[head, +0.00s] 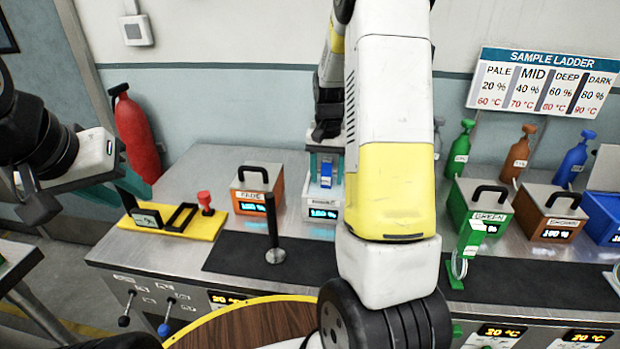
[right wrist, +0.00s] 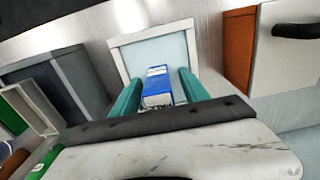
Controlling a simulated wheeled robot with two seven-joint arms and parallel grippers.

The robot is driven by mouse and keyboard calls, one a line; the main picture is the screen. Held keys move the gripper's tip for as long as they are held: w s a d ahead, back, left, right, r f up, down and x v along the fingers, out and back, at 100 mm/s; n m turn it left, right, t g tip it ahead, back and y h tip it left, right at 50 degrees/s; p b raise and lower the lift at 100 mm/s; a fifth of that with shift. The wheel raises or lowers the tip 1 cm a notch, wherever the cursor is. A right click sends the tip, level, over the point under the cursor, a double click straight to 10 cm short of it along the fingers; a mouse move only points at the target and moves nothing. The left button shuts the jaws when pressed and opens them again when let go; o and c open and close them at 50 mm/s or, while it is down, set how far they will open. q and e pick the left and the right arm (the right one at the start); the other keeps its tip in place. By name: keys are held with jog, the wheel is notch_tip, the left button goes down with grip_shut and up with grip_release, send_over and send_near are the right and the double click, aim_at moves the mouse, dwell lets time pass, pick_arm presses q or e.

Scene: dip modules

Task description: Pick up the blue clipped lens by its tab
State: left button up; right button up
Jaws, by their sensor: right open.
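The blue clipped lens shows as a small blue piece with a white band (head: 326,173) at the white module (head: 322,200) in the head view. In the right wrist view, the blue lens piece (right wrist: 157,83) stands over the module's white-rimmed, pale blue opening (right wrist: 120,50). My right gripper (head: 326,162) points down over this module. Its teal fingers are open, one on each side of the blue piece, also in the right wrist view (right wrist: 158,92). I cannot tell whether they touch it.
An orange module (head: 257,190) stands close left of the white one. A yellow tray (head: 172,222) and a black post (head: 274,240) are nearby. Green (head: 480,212) and brown (head: 550,212) modules stand right. My right arm hides the bench middle.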

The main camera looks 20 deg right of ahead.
jog(key=shift+f, duration=0.15)
grip_shut()
dwell(0.4)
